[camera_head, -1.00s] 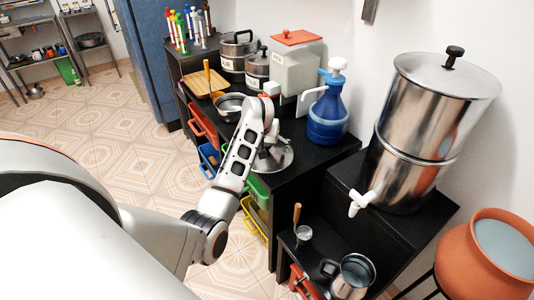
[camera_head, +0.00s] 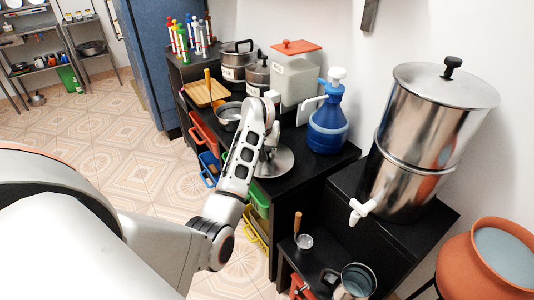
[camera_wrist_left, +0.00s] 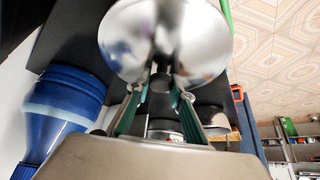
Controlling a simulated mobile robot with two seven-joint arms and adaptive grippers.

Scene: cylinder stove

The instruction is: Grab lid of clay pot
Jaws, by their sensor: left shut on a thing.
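A shiny round metal lid (camera_head: 275,164) is at the black counter's front edge in the head view. Its mirror-like disc (camera_wrist_left: 165,38) fills the top middle of the left wrist view, with a dark knob at its near edge. My left gripper (camera_wrist_left: 160,88) is shut on this knob, one finger on each side. In the head view, my left arm hides most of the grip. I cannot tell whether the lid touches the counter. The terracotta clay pot (camera_head: 458,262) stands at the lower right, apart from the gripper, its top showing a grey-blue round surface. My right gripper is not in view.
A blue water jug (camera_head: 327,125) stands right of the lid, also large in the left wrist view (camera_wrist_left: 62,110). A steel water filter (camera_head: 415,135) with a white tap stands between jug and clay pot. Metal pots (camera_head: 237,60) and a pan (camera_head: 229,114) crowd the counter behind.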

